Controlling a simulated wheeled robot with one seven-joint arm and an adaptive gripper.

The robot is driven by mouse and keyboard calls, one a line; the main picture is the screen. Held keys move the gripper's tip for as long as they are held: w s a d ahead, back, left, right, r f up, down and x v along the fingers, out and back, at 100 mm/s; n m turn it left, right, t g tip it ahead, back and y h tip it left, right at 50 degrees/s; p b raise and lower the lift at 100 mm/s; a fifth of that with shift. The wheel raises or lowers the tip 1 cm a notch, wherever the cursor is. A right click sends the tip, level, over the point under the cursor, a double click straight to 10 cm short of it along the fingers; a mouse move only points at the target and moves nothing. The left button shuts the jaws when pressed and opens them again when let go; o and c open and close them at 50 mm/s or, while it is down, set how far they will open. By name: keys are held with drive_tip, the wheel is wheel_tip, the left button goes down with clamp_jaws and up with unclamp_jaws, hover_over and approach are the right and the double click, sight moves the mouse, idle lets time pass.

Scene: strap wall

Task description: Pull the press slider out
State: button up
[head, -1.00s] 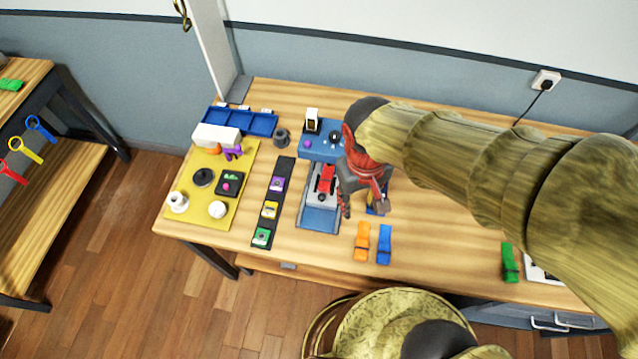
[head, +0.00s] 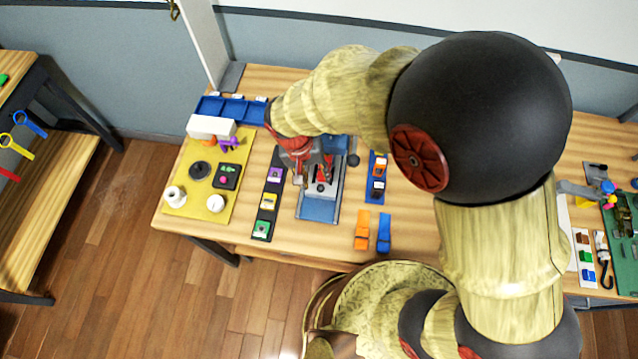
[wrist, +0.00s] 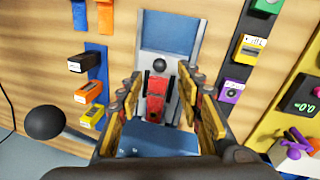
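The press (head: 319,207) has a grey frame and a blue bed and stands on the wooden table; it also shows in the wrist view (wrist: 168,34). Its red slider piece (wrist: 157,90) lies in the middle of the frame, beside a dark ball. My gripper (wrist: 167,80) is open above the press, its yellow-padded fingers on either side of the red piece. I see no clear contact. In the head view my gripper (head: 312,176) hides the back of the press. A black ball knob on a rod (wrist: 46,122) stands beside the gripper.
A dark strip with several coloured blocks (head: 269,200) lies left of the press. A blue strip with blocks (head: 377,178) lies to its right. Orange (head: 362,230) and blue (head: 384,234) clips lie near the front edge. A yellow mat (head: 185,209) is farther left.

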sight(320, 187)
drive_tip(key=f, duration=0.2)
drive_tip(key=d+f, duration=0.1)
drive_tip(key=f, duration=0.2)
drive_tip(key=shift+f+b, duration=0.3)
drive_tip(key=shift+b, duration=0.05)
drive_tip(key=shift+c, duration=1.4)
clamp_jaws()
